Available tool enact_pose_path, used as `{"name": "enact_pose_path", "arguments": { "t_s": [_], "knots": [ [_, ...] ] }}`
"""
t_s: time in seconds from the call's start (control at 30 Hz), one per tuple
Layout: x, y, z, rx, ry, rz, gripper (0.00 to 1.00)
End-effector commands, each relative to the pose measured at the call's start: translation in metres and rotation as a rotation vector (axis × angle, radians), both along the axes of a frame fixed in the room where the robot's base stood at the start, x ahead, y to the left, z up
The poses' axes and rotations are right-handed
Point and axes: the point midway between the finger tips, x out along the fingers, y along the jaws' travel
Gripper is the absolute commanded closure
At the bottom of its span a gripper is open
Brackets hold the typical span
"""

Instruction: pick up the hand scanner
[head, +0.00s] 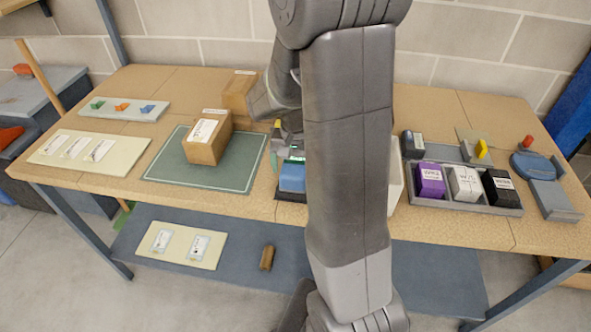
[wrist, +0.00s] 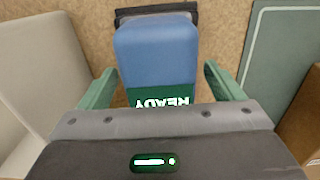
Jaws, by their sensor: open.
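A blue device with a green screen reading READY, which looks like the hand scanner (wrist: 157,55), lies between the fingers of my gripper (wrist: 159,70) in the wrist view. Its far end is at a dark holder (wrist: 188,13). My gripper is open, with one green finger on each side and a visible gap to the device on both sides. In the head view the scanner (head: 292,177) is on the table, partly hidden by my arm. The near end of the device is hidden behind my gripper's body in the wrist view.
A cardboard box (head: 208,138) stands on a green mat (head: 172,170) to the left. A white block (wrist: 42,75) stands close on the other side. A grey tray (head: 462,202) holds purple, white and black boxes at right. A blue round device (head: 533,165) is further right.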

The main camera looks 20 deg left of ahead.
Motion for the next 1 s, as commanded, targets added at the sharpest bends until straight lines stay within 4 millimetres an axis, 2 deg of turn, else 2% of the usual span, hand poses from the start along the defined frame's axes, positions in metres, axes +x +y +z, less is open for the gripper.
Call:
{"name": "enact_pose_path", "arguments": {
  "t_s": [0.23,0.5,0.77,0.87,1.0],
  "knots": [
    [0.0,0.0,0.0,0.0,0.0,0.0,0.15],
    [0.0,0.0,0.0,0.0,0.0,0.0,0.68],
    [0.0,0.0,0.003,0.0,-0.001,0.0,0.69],
    [0.001,0.001,0.01,0.003,-0.002,0.0,0.69],
    [0.001,0.001,0.034,0.006,-0.006,0.0,0.69]
  ]
}}
